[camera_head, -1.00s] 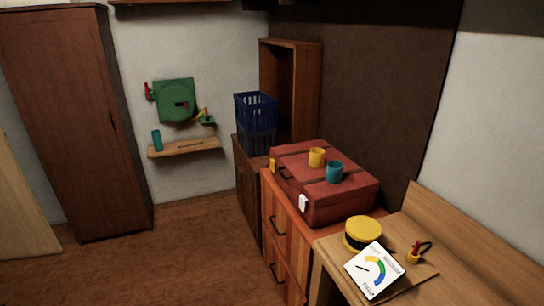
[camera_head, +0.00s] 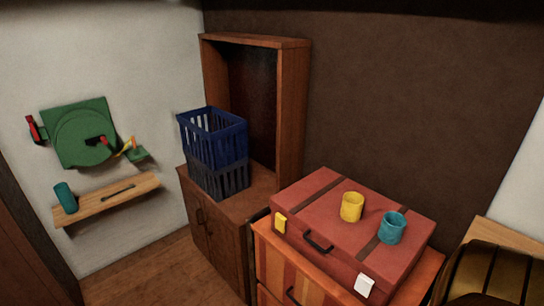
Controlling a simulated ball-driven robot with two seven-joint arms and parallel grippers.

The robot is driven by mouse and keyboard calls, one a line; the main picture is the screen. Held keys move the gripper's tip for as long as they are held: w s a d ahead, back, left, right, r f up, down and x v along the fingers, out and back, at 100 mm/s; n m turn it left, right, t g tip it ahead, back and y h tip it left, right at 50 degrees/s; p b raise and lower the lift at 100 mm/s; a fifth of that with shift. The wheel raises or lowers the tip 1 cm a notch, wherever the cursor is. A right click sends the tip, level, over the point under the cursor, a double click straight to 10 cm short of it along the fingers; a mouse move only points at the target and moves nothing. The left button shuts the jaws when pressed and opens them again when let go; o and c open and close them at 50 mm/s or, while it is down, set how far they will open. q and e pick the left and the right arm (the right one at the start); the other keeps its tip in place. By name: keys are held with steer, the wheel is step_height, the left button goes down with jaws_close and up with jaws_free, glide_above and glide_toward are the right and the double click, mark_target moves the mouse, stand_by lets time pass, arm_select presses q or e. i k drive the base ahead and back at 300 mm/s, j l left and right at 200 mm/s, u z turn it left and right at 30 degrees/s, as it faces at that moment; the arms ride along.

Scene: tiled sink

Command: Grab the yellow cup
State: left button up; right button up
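A yellow cup (camera_head: 351,207) stands upright on top of a red suitcase (camera_head: 318,202) in the head view, right of the middle. A teal cup (camera_head: 391,228) stands just to its right on the same suitcase, a small gap apart. The suitcase lies flat on a striped wooden drawer cabinet (camera_head: 270,264). Neither of my grippers shows in this view, and nothing touches the yellow cup.
Stacked blue crates (camera_head: 217,143) stand on a brown cabinet (camera_head: 243,203) left of the suitcase, before an open wooden shelf box (camera_head: 295,112). A wall shelf (camera_head: 108,198) holds a teal cylinder (camera_head: 65,197). A dark ribbed object (camera_head: 488,274) fills the lower right corner.

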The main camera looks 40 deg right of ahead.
mark_target(352, 207)
steer(key=i+z, duration=0.3)
steer(key=i, duration=0.2)
steer(key=i+j+z, duration=0.25)
steer(key=i, duration=0.2)
